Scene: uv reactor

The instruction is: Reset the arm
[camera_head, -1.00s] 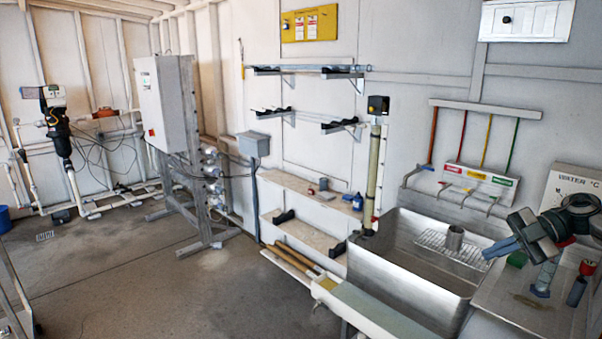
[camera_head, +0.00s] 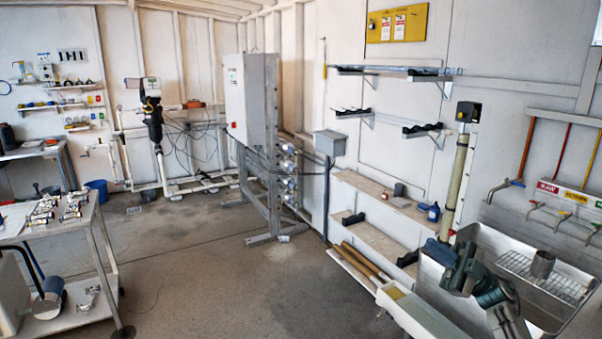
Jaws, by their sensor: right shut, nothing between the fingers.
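My right gripper (camera_head: 438,252) is at the lower right of the head view, in front of the left end of the metal sink (camera_head: 565,262). Its fingers are shut, point to the upper left and hold nothing. My right forearm and wrist (camera_head: 495,290) come in from the bottom edge and hide part of the sink. My left gripper is not in view.
A cart (camera_head: 95,240) with several small metal parts stands at the left. A grey cabinet (camera_head: 236,100) on a metal frame is at the back. A tall tube (camera_head: 456,180) with a black cap stands behind my right gripper. The floor (camera_head: 210,285) in the middle is clear.

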